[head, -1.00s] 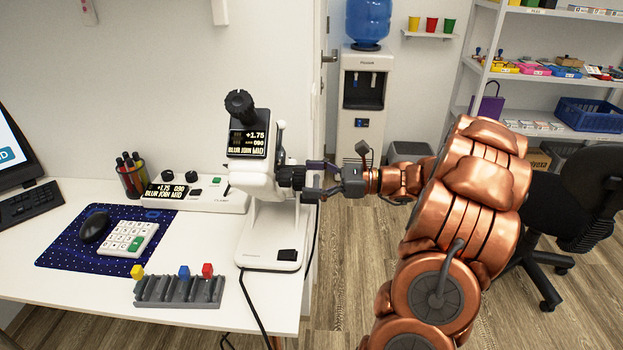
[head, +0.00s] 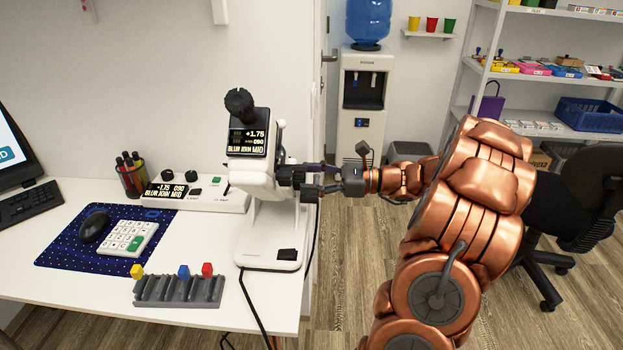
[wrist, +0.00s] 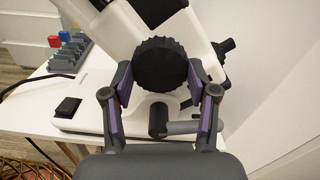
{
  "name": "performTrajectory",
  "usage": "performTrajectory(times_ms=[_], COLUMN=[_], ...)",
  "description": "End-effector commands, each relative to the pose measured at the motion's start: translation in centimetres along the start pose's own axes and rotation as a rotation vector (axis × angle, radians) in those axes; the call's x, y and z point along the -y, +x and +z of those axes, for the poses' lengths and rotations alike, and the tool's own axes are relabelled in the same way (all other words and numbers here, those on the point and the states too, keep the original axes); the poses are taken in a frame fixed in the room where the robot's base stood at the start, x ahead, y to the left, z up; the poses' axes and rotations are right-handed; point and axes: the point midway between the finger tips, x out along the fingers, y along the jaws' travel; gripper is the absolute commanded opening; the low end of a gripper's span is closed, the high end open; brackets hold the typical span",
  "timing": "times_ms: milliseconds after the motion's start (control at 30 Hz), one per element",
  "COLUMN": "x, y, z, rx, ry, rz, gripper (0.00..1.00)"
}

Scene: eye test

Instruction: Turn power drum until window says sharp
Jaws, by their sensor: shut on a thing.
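The white eye-test instrument (head: 262,215) stands upright on the desk, with a black knob (head: 239,103) on top. Its dark window (head: 248,140) reads +1.75, 090 and "BLUR JOIN MID". A black ribbed drum (head: 291,176) sticks out of its right side. My gripper (head: 310,182) reaches it from the right and is shut on it. In the wrist view the drum (wrist: 160,65) sits between the two purple-padded fingers, one on each side. Whether this drum is the power drum cannot be read.
A grey rack (head: 178,291) with coloured pegs stands at the desk front. A keypad (head: 128,237) and mouse (head: 94,227) lie on a blue mat. Floor right of the desk is open up to a black chair (head: 585,195).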

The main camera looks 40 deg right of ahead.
Motion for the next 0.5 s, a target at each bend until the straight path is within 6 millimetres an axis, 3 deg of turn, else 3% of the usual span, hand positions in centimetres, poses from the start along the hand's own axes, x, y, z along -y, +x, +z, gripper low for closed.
performTrajectory(times_ms=[500], x=[-0.03], y=[0.07], z=[-0.17], rx=[0.003], ry=[-0.278], rz=[0.0], gripper=[0.24])
